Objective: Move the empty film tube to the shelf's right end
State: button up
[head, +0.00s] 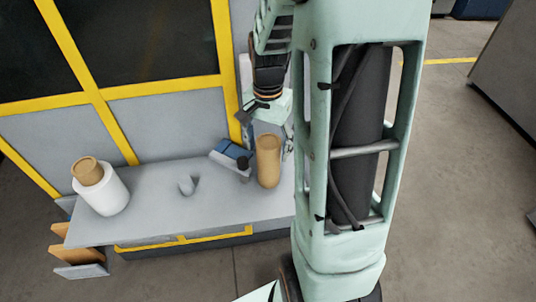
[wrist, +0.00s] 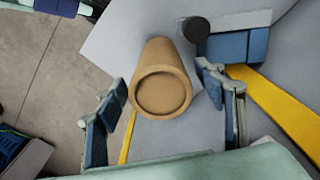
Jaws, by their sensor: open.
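The film tube (head: 268,163) is a plain brown cardboard cylinder standing upright on the grey shelf (head: 150,215), toward its right end in the head view. In the wrist view, the tube (wrist: 160,60) shows its round recessed top end. My gripper (wrist: 164,78) is open, its two blue-padded fingers on either side of the tube, with narrow gaps visible. In the head view, my gripper (head: 267,122) is at the tube's top, partly hidden by my arm. The shelf's far right end is hidden behind my arm.
A white roll (head: 102,193) with a brown core (head: 88,171) stands at the shelf's left end. A blue and grey device (head: 231,154) with a dark knob is close beside the tube. A yellow-framed panel (head: 120,93) rises behind.

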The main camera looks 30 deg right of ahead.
notch_tip(320, 180, up, 8)
jog(key=shift+f, duration=0.1)
dwell(0.5)
